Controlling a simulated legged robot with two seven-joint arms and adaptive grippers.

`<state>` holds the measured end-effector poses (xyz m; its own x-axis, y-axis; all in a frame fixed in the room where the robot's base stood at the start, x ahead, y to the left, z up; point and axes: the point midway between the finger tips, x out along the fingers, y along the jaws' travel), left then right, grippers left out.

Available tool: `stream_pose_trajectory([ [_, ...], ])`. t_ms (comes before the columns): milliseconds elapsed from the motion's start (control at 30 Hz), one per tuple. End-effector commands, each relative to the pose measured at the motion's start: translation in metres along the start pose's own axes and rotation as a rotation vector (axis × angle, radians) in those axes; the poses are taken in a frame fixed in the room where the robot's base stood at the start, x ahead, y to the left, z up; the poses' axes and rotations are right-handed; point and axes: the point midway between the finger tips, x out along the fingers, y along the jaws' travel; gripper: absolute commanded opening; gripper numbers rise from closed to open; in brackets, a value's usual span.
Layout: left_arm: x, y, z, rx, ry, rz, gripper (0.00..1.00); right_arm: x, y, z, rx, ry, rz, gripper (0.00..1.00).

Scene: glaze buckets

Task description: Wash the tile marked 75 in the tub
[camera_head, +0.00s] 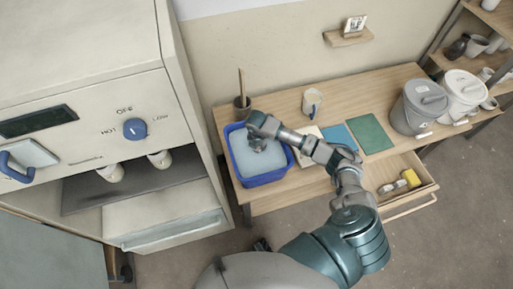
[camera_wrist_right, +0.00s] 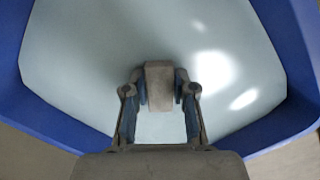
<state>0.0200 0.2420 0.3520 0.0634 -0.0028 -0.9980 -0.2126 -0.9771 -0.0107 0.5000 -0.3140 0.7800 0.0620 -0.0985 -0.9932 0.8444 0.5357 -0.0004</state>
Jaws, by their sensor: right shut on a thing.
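The blue tub (camera_head: 263,180) stands at the left end of the wooden table and holds pale, greyish water. My right gripper (camera_head: 258,146) reaches down into the tub. In the right wrist view, the right gripper (camera_wrist_right: 160,92) is shut on a small grey-brown tile (camera_wrist_right: 159,75), seen between its two fingers against the water. No number can be read on the tile from here, and I cannot tell how deep it sits. My left gripper is not in view.
A dark pot (camera_head: 241,107) with a stick stands behind the tub, and a mug (camera_head: 312,102) to its right. A blue board (camera_head: 340,137) and green board (camera_head: 371,134) lie on the table. A grey bucket (camera_head: 418,108) stands right. The drawer (camera_head: 425,186) is open. A kiln-like cabinet (camera_head: 85,60) is left.

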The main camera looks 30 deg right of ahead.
Motion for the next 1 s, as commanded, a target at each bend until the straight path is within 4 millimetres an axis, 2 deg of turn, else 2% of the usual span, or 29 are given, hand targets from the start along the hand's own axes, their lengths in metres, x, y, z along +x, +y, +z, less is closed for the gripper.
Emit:
stream_pose_trajectory([
  [133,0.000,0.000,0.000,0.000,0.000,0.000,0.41,0.000,-0.004,0.007,0.002,-0.001,0.001,0.00],
  [333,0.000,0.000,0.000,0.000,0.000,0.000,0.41,0.000,-0.004,0.007,0.001,0.000,0.001,0.00],
  [767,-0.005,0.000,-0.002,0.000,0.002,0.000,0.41,-0.003,0.008,-0.012,0.001,0.001,0.001,0.00],
  [1000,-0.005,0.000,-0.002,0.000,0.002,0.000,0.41,-0.002,0.008,-0.012,0.001,0.000,0.001,0.00],
])
